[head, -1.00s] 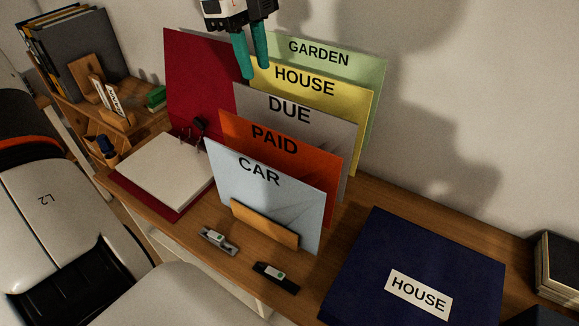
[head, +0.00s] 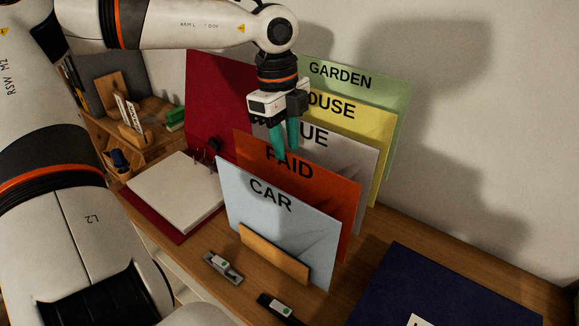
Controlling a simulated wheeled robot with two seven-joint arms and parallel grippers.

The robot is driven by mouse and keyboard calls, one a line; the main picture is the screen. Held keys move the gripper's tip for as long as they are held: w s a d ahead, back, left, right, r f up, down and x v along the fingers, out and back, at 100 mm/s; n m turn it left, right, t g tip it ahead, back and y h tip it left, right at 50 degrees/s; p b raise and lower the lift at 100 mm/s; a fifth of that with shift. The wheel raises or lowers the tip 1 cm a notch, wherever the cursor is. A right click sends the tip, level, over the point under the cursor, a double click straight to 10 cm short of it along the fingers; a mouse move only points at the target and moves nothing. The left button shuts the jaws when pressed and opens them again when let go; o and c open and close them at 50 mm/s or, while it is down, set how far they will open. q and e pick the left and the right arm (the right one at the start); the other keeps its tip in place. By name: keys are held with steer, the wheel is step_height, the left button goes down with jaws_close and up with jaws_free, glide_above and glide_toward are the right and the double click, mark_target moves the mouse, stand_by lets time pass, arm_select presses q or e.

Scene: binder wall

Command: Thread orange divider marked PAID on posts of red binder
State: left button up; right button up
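The orange divider (head: 335,205) marked PAID stands in a row, just behind the light blue CAR divider (head: 275,220) and in front of the grey DUE one (head: 352,160). The red binder (head: 213,95) lies open at left, cover upright against the wall, white sheets (head: 175,190) on its base. Its dark posts (head: 208,152) show by the cover. My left gripper (head: 284,152) points down with its teal fingers apart, tips overlapping the PAID divider's top edge. I cannot tell whether they straddle it. Nothing is visibly held. My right gripper is out of view.
Yellow HOUSE (head: 385,130) and green GARDEN (head: 395,92) dividers stand behind. A wooden holder (head: 272,252) is at the front, with two small devices (head: 222,267) nearby. A small wooden shelf (head: 150,150) is at left.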

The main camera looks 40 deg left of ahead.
mark_target(289, 156)
arm_select(q)
steer(key=f, duration=0.2)
steer(key=f+p, duration=0.1)
steer(key=shift+w+d+f, duration=0.2)
steer(key=shift+w+f, duration=0.1)
steer(key=shift+f, duration=0.1)
steer(key=shift+f+b, duration=0.2)
steer(key=shift+b, duration=0.25)
jaws_close()
